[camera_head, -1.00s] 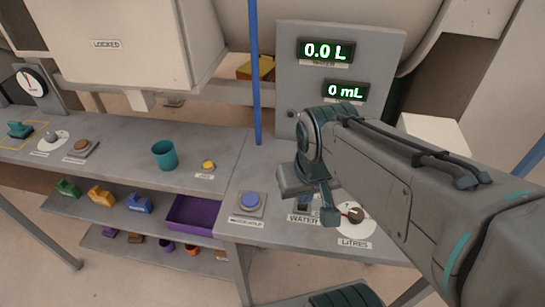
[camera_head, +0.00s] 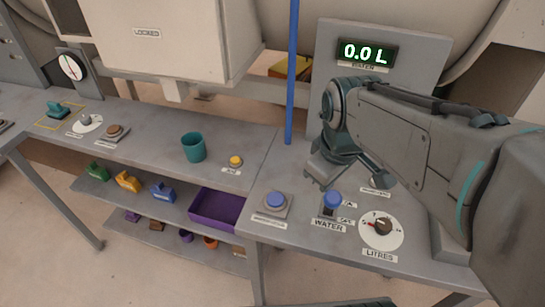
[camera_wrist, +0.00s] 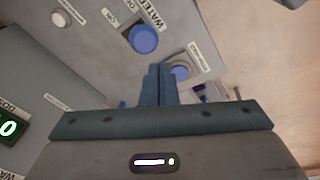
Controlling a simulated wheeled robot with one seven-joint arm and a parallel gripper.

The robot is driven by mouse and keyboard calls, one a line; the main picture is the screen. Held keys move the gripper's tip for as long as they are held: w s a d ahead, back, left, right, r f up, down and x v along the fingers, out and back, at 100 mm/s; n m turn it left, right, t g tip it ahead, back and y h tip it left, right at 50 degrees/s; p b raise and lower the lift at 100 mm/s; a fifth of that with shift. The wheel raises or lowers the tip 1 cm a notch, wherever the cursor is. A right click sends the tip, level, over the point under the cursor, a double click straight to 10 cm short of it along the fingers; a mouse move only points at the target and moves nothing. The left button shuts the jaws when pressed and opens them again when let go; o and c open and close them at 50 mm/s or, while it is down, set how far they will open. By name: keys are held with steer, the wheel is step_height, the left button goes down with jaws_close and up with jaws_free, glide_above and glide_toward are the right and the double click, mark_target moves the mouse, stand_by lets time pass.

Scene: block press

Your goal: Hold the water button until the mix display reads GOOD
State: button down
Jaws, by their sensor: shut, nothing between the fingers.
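A blue-topped WATER switch (camera_head: 331,200) stands on the right bench, with ON/OFF lettering beside it. It also shows in the wrist view (camera_wrist: 144,39). A blue push button (camera_head: 275,200) on a grey base sits to its left; its label is too small to read. In the wrist view this button (camera_wrist: 180,68) is partly behind my fingertips. My gripper (camera_wrist: 159,72) is shut and empty, above the bench and apart from both controls as far as I can tell. A lit display (camera_head: 366,52) labelled WATER reads 0.0 L. No display reading GOOD is in view.
A LITRES dial (camera_head: 381,229) sits right of the switch. A teal cup (camera_head: 193,147) and a yellow button (camera_head: 235,160) are on the left bench, with a purple tray (camera_head: 217,207) below.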

steer(key=w+a+n+g+b, duration=0.1)
steer(key=w+a+n, duration=0.35)
steer(key=n, duration=0.55)
steer(key=n+g+b, duration=0.1)
steer(key=n+b, duration=0.1)
steer(key=n, duration=1.2)
glide_above(275, 197)
steer(key=shift+w+f, duration=0.2)
steer(key=shift+f, duration=0.05)
steer(key=shift+f, duration=0.15)
steer(key=f, duration=1.3)
steer(key=shift+s+f+b, duration=0.2)
steer(key=shift+f+b, duration=0.2)
